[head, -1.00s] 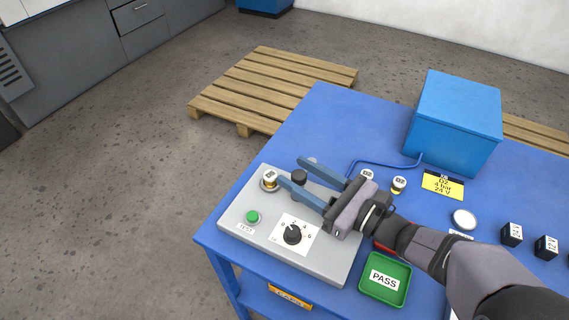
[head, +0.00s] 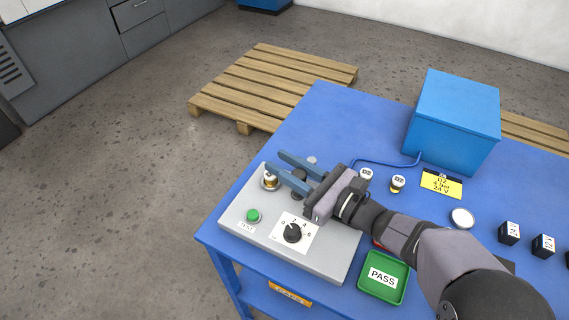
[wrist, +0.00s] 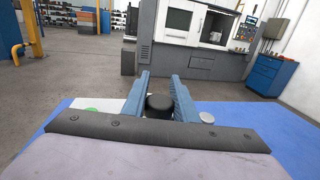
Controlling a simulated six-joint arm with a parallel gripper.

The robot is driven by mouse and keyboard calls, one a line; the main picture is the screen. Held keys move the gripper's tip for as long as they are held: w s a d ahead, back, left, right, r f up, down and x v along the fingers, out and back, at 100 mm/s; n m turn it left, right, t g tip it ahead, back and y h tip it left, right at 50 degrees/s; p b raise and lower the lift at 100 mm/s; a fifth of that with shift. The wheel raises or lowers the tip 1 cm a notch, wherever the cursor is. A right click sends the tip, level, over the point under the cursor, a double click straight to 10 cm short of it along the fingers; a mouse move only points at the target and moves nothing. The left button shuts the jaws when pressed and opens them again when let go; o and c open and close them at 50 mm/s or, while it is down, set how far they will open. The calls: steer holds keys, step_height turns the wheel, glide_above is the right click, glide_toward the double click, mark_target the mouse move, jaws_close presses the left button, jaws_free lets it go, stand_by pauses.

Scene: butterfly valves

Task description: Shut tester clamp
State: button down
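The grey tester box (head: 325,262) stands on the blue table, with a green button (head: 253,215) and a black dial (head: 292,233) on top. A small brass-and-white valve (head: 269,182) stands upright at its back left corner. The black knob (head: 299,176), which looks like the clamp handle, is partly hidden by my gripper. My gripper (head: 273,160) reaches over the box with its blue-grey fingers apart. In the wrist view, the black knob (wrist: 160,102) sits between the fingers; I cannot tell whether they touch it.
A green PASS tray (head: 372,293) is beside the tester box. Black cubes (head: 509,232) stand at the right. The table's back left is clear.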

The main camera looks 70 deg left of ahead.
steer(key=shift+n+g+h, duration=0.3)
steer(key=shift+g, duration=0.1)
steer(key=n+g+h, duration=0.2)
steer(key=h, duration=0.1)
steer(key=s+d+n+g+h+b, duration=0.1)
steer(key=g, duration=0.1)
steer(key=shift+f+n, duration=0.1)
steer(key=shift+n, duration=0.3)
steer(key=shift+s+d+n+g+h, duration=0.1)
steer(key=shift+d+n+g+h, duration=0.1)
steer(key=shift+n+g+h, duration=0.55)
steer(key=shift+s+d+n+g+h, duration=0.15)
steer(key=shift+n+h, duration=0.3)
steer(key=shift+h, duration=0.6)
steer(key=shift+d+n+g+h+b, duration=0.15)
steer(key=shift+d+n+g+h, duration=0.1)
steer(key=shift+n+h, duration=0.45)
steer(key=shift+d+n+g+h+b, duration=0.15)
steer(key=shift+d+n+g+h, duration=0.2)
steer(key=shift+h, duration=0.65)
steer(key=shift+a, duration=0.2)
steer(key=c, duration=1.4)
jaws_free()
